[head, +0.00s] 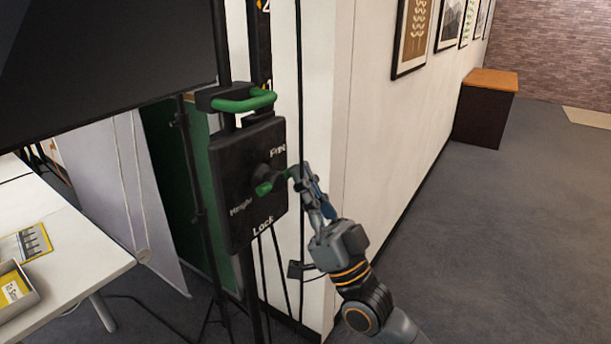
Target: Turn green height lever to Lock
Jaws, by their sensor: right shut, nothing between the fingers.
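A black control box (241,205) on a dark upright post carries white words: "Free" at upper right, "Height" at left, "Lock" at the bottom. The green height lever (264,188) comes out of a dark hub on the box face, between "Free" and "Lock". Its exact angle is hard to tell. My right gripper (291,172) is shut, with its fingertips just right of the lever at the box's right edge. Nothing shows between the fingers. Whether the fingertips touch the lever cannot be told. My left gripper is not in view.
A green handle (245,102) sits above the box. A large black panel (110,55) hangs at upper left. A white table (75,255) with a small tray stands at left. Cables hang by the wall corner. The floor at right is open, with a wood-topped cabinet (485,110) farther back.

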